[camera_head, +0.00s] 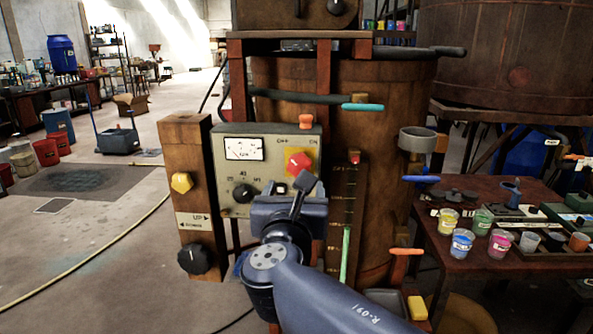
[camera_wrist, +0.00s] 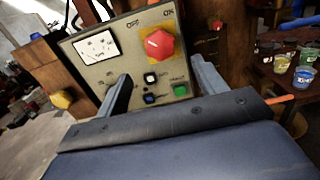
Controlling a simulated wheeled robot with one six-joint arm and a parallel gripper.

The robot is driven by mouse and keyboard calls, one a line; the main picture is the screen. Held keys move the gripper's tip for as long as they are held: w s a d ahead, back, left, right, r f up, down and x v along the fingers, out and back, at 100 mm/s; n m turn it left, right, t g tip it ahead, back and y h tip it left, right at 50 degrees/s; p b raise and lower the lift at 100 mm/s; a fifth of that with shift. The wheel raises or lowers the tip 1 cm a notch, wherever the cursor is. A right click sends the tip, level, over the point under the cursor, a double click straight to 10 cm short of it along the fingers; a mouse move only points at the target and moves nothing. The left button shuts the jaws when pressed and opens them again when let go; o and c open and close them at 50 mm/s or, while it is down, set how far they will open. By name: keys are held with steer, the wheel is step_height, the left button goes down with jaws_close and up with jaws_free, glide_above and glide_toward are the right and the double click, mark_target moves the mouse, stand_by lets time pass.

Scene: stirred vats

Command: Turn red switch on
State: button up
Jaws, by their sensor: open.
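The red switch (camera_head: 298,161) is a red knob on a yellow plate, on the upper right of a grey-green control panel (camera_head: 233,143). OFF is printed to its upper left and ON to its upper right. In the wrist view the red switch (camera_wrist: 158,45) shows above and beyond my fingers, on the panel (camera_wrist: 108,73). My gripper (camera_head: 300,192) is in front of the lower right of the panel. In the wrist view my gripper (camera_wrist: 160,92) is open, with its fingers apart and nothing between them. The red switch is outside the fingers.
The panel also carries a dial gauge (camera_head: 243,149), a black knob (camera_head: 246,193) and small buttons, including a green one (camera_wrist: 180,90). A post with a yellow knob (camera_head: 181,183) stands left. A table with paint cups (camera_head: 462,242) stands right. Floor at left is mostly open.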

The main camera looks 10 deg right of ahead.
mark_target(299, 168)
steer(key=x, duration=0.9)
steer(key=shift+f, duration=0.15)
steer(key=c, duration=1)
steer(key=shift+b, duration=0.3)
